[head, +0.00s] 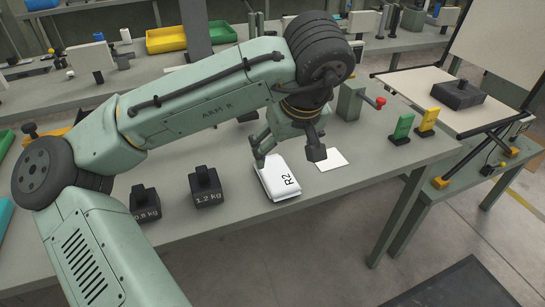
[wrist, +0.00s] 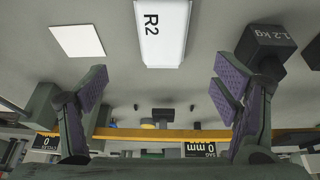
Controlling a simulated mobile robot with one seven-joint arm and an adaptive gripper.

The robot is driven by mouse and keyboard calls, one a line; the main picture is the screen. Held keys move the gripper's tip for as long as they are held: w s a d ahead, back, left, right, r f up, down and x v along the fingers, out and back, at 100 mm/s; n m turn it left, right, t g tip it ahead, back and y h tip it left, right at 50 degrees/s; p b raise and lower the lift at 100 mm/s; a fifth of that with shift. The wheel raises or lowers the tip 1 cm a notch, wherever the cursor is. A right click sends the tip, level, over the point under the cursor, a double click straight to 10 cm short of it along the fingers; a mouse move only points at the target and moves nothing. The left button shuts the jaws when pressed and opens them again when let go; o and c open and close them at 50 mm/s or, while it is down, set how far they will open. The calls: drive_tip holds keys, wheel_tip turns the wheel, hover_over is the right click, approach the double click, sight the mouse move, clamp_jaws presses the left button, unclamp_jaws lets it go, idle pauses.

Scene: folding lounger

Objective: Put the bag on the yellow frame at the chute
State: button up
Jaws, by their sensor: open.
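The bag, a white block-shaped pack marked R2 (head: 282,180), lies on the grey bench near its front edge. In the wrist view the bag (wrist: 162,35) is at the top centre. My gripper (head: 289,153) is over the bag's far end in the head view. In the wrist view its fingers (wrist: 160,88) are spread wide, with nothing between the tips and the bag beyond them. A small yellow upright piece (head: 427,121) stands at the bench's right end, beside a green one (head: 402,127). I cannot tell if it is the task's yellow frame, and I cannot identify the chute.
Black weights marked 1.2 kg (head: 206,188) and 0.8 kg (head: 145,203) stand left of the bag. A white card (head: 331,160) lies to its right. A grey post with a red knob (head: 352,100) stands behind. A beige panel (head: 425,88) bears a black block (head: 458,95).

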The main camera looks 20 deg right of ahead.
sight(277, 173)
drive_tip(key=x, duration=0.5)
drive_tip(key=shift+s+a, duration=0.25)
drive_tip(key=shift+a, duration=0.05)
drive_tip(key=shift+p+x, duration=0.8)
drive_tip(key=shift+x, duration=2.25)
drive_tip(key=shift+w+d, duration=0.1)
drive_tip(key=shift+d, duration=0.05)
drive_tip(key=shift+c, duration=0.4)
drive_tip(key=shift+r, duration=0.1)
drive_tip(key=c, duration=1.3)
drive_tip(key=shift+o, duration=0.2)
